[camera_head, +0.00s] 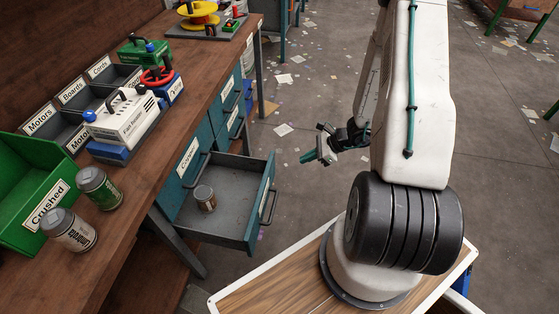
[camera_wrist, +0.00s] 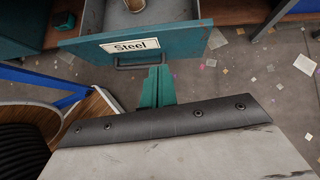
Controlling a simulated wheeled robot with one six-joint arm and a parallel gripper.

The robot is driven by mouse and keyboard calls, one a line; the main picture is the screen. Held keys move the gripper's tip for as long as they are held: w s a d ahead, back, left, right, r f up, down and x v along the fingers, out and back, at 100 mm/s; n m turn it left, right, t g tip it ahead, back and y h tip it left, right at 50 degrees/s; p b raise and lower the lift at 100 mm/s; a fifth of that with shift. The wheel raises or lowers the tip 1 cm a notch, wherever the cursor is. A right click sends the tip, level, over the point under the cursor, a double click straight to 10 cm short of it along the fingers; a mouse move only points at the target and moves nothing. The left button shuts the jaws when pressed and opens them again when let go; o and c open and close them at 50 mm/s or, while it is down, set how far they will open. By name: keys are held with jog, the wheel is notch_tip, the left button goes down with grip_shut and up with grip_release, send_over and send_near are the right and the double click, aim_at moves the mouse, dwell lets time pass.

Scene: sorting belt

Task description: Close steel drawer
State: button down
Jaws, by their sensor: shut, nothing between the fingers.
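The steel drawer (camera_head: 240,219) is pulled out from the teal cabinet under the bench. Its front faces right in the head view, with a grey bar handle (camera_head: 270,205). In the wrist view the drawer front (camera_wrist: 184,41) carries a "Steel" label (camera_wrist: 130,46) and its handle (camera_wrist: 140,66). A can (camera_head: 205,197) stands inside the drawer; its lower part shows in the wrist view (camera_wrist: 134,5). My gripper (camera_head: 316,148) is to the right of the drawer in the head view. In the wrist view its teal fingers (camera_wrist: 158,76) are together, empty, close to the handle; I cannot tell if they touch it.
The wooden bench (camera_head: 130,215) holds a green "Crushed" bin (camera_head: 25,175), two cans (camera_head: 68,230) (camera_head: 99,187), and a white device (camera_head: 122,117). Other drawers (camera_head: 232,118) beside it are closed. Paper scraps litter the floor, which is otherwise open behind my arm.

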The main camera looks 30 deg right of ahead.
jog(key=shift+m+t+h, duration=0.4)
jog(key=shift+m+h, duration=0.4)
jog(key=w+a+f, duration=0.1)
jog(key=w+f, duration=0.1)
jog(key=w, duration=0.1)
jog(key=w+a+f, duration=0.2)
jog(key=w+f, duration=0.1)
jog(key=w+a+f, duration=0.1)
jog(key=w+f, duration=0.2)
jog(key=shift+w+a, duration=0.15)
jog(key=shift+a, duration=0.05)
jog(key=shift+w+a, duration=0.3)
jog(key=shift+a, duration=0.05)
